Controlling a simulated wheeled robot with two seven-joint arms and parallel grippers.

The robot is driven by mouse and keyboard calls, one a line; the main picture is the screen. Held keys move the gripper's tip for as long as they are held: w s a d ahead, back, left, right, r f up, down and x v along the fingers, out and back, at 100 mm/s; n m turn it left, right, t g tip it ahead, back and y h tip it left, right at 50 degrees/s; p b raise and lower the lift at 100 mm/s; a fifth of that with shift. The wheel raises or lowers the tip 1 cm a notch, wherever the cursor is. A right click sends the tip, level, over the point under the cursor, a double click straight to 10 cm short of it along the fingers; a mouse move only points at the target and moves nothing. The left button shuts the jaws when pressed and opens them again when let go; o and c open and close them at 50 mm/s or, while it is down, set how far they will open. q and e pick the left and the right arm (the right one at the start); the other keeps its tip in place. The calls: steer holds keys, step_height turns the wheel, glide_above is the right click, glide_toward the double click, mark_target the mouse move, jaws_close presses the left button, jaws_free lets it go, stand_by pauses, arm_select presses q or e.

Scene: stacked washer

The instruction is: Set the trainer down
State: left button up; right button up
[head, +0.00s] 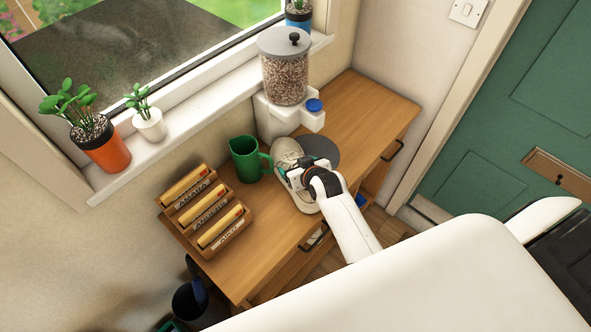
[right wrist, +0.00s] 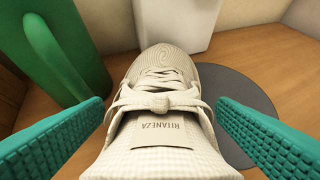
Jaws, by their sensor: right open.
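The trainer (head: 287,153) is a cream lace-up shoe on the wooden cabinet top, with its toe toward the dispenser. In the right wrist view the trainer (right wrist: 165,115) lies between the teal fingers, its tongue and laces facing the camera. My right gripper (head: 297,176) is over the heel end of the trainer. Its fingers (right wrist: 160,125) are spread open, with a gap visible on each side of the shoe. My left gripper is not in view.
A green jug (head: 245,160) stands close left of the trainer; a dark round mat (head: 322,149) lies close right. A dispenser (head: 284,75) stands behind. A wooden rack (head: 207,213) with labelled compartments is at left. The cabinet top is clear at the back right (head: 365,100).

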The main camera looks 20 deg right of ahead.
steer(key=shift+c, duration=0.3)
steer(key=c, duration=1.5)
steer(key=shift+r, duration=0.1)
jaws_close()
steer(key=shift+r, duration=0.1)
